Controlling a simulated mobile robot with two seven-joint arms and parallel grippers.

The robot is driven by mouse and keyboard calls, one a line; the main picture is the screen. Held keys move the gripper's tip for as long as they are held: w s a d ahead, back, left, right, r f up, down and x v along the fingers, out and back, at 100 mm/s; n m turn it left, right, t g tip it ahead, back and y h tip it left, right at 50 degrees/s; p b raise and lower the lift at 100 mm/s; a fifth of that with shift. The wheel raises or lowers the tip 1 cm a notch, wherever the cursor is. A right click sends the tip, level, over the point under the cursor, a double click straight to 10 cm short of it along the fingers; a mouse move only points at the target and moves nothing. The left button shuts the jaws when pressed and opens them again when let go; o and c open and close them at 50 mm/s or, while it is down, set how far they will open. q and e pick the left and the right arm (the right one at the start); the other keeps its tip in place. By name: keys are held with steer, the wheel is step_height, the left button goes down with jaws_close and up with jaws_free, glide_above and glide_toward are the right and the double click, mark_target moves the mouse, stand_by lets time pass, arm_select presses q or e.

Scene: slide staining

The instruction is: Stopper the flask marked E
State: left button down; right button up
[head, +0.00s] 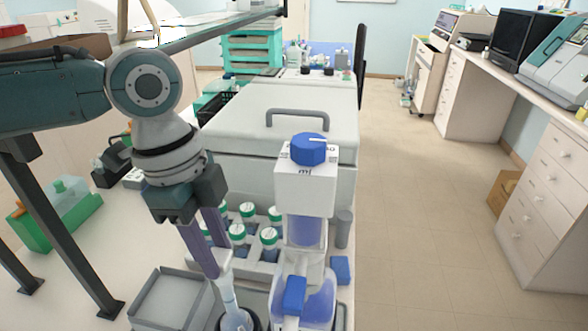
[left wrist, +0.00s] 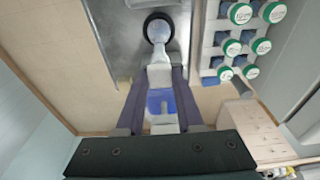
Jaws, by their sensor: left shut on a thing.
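A flask with a slim pale neck (head: 229,294) and a bluish rounded body stands at the bottom edge of the head view, in a dark ring. The flask also shows in the left wrist view (left wrist: 157,32), inside the black ring. My left gripper (head: 218,274) points down at the top of the neck, its purple fingers shut on a small pale piece, which looks like the stopper (left wrist: 160,74). The piece appears in line with the neck; I cannot tell whether it is seated. No letter E is readable. My right gripper is out of view.
A rack of green-and-white capped vials (head: 238,233) stands behind the flask. A grey tray (head: 160,322) is to the left. A tall dispenser with a blue knob (head: 308,149) stands close on the right. A white box-shaped machine (head: 255,115) is behind.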

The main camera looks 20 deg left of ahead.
arm_select(q)
steer(key=shift+f, duration=0.6)
stand_by(0.7)
steer(key=shift+c, duration=0.3)
jaws_free()
stand_by(0.5)
steer(key=shift+r, duration=0.15)
step_height(320, 180, up, 6)
steer(key=p, duration=0.6)
steer(key=shift+p, duration=0.3)
jaws_close()
stand_by(0.7)
steer(key=shift+f, duration=0.35)
stand_by(0.5)
